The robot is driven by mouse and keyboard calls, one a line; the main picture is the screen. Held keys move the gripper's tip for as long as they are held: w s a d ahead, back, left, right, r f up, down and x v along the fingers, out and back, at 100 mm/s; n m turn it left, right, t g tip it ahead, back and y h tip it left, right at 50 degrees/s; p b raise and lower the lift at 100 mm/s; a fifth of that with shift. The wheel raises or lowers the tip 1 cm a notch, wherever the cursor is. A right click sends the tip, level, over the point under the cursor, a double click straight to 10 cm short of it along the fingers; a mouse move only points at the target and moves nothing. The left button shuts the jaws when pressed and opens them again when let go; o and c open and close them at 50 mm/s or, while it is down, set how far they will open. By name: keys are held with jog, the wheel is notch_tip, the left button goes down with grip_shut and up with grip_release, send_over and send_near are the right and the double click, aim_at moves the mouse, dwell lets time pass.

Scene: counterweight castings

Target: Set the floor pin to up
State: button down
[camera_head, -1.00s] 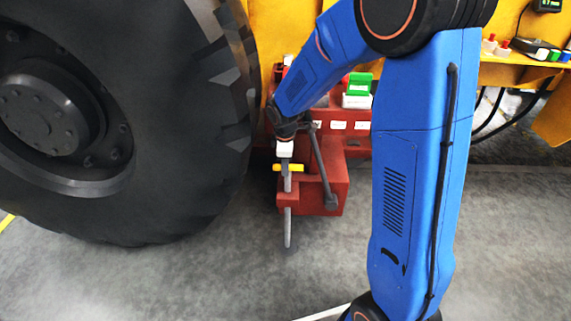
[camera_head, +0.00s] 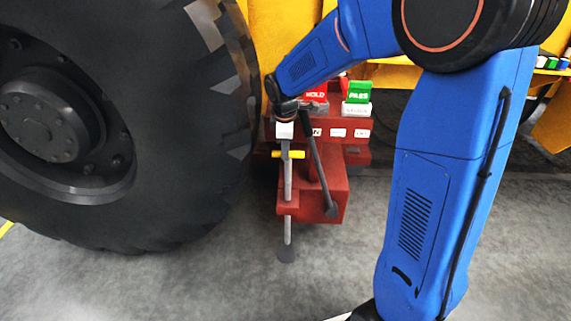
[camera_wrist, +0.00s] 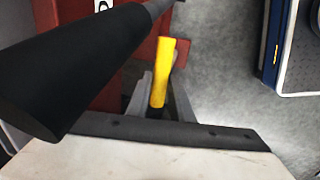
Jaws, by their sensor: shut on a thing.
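The floor pin is a grey upright rod (camera_head: 288,228) with a yellow crossbar handle (camera_head: 290,154). It passes through a red bracket (camera_head: 325,192) beside the big tyre. Its lower end shows just above a dark round spot on the floor (camera_head: 286,255). My gripper (camera_head: 286,143) is at the top of the pin, shut on its handle. In the wrist view the yellow handle (camera_wrist: 164,70) lies between the two grey fingers (camera_wrist: 160,98). The fingers hide part of the handle.
A dark lever (camera_head: 321,170) with a thick end slants down right of the pin; a black cylinder (camera_wrist: 75,75) is close in the wrist view. The tyre (camera_head: 195,160) stands close at left. Red HOLD (camera_head: 316,95) and green PASS (camera_head: 358,92) blocks stand behind. Floor in front is clear.

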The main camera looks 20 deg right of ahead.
jog(key=shift+w+r, duration=0.1)
jog(key=shift+r, duration=0.8)
jog(key=c, duration=1.6)
grip_release()
jog(key=s+r, duration=0.1)
jog(key=r, duration=0.4)
jog(key=s+r, duration=0.1)
jog(key=r, duration=0.5)
jog(key=s+a+r, duration=0.1)
jog(key=r, duration=0.5)
jog(key=shift+s, duration=0.2)
jog(key=shift+s, duration=0.1)
